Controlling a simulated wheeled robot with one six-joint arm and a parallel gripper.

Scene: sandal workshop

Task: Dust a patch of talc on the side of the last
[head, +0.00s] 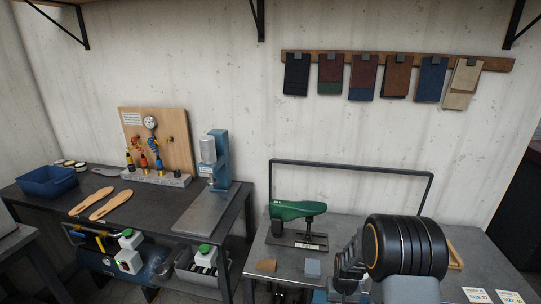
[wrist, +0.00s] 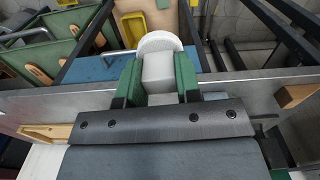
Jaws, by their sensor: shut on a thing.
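The green last (head: 296,210) is mounted on its side on a dark stand on the right bench in the head view. My gripper (head: 348,265) is in front of the bench, to the right of the last and apart from it. In the wrist view my gripper (wrist: 158,78) has its two green-padded fingers shut on a white, round-topped object (wrist: 160,44). I cannot tell if this object carries talc. In the head view the held object is hidden or not clear. I cannot make out the last in the wrist view, nor any talc patch on it.
A tan block (head: 267,265) and a grey-blue block (head: 312,268) lie near the right bench's (head: 345,228) front edge. A dark bar frame (head: 350,170) stands behind the last. The left bench (head: 210,210) holds tan soles (head: 110,205) and a press (head: 217,160). Labelled cards (head: 477,295) lie at right.

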